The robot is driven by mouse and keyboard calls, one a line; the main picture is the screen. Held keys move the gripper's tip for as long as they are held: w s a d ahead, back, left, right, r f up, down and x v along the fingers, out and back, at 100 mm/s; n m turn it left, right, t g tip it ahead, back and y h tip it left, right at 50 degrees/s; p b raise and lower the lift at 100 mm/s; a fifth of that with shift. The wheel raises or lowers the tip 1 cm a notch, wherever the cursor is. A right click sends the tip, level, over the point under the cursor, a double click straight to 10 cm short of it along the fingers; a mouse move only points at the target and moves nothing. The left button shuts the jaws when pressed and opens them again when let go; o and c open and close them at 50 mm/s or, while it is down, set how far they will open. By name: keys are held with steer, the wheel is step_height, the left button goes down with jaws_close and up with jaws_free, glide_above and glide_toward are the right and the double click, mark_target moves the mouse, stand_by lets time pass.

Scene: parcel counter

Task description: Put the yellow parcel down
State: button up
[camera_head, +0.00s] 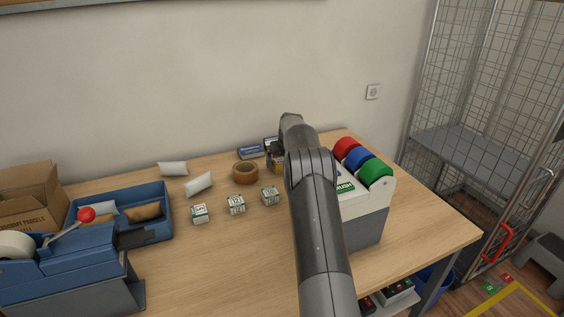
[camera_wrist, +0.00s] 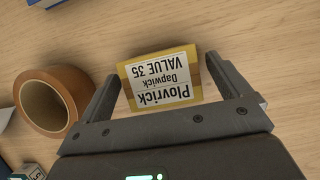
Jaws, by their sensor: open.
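The yellow parcel (camera_wrist: 162,80) lies on the wooden counter in the wrist view, with a white label reading "Plovrick Dapwick VALUE 35". My gripper (camera_wrist: 160,92) is open, with one finger on each side of the parcel's near part. I cannot tell whether either finger touches it. In the head view only a small bit of the yellow parcel (camera_head: 278,166) shows at the back of the counter, left of my arm. My arm hides the rest.
A brown tape roll (camera_wrist: 52,101) stands close left of my gripper. Small printed cubes (camera_head: 236,204) and white packets (camera_head: 199,184) lie further left. A grey-white box with red, blue and green rolls (camera_head: 364,232) stands right of my arm. A blue tray (camera_head: 166,205) is at left.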

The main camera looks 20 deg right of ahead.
steer(key=v, duration=1.2)
steer(key=s+a+r+n, duration=0.8)
steer(key=s, duration=0.3)
steer(key=s+a+r+n, duration=0.7)
steer(key=s+r+n, duration=0.15)
steer(key=s, duration=0.35)
steer(key=s+a+f+n, duration=0.2)
steer(key=s+n, duration=0.4)
steer(key=s, duration=0.3)
steer(key=s+a+f+n, duration=0.3)
steer(key=s+n, duration=0.4)
steer(key=s, duration=0.3)
steer(key=s+a+f+n+t, duration=0.1)
steer(key=s+a+f+n, duration=0.2)
steer(key=s+n, duration=0.3)
steer(key=s+a, duration=0.1)
steer(key=s, duration=0.3)
steer(key=shift+s, duration=0.2)
steer(key=shift+a+n, duration=0.1)
steer(key=shift+n, duration=0.15)
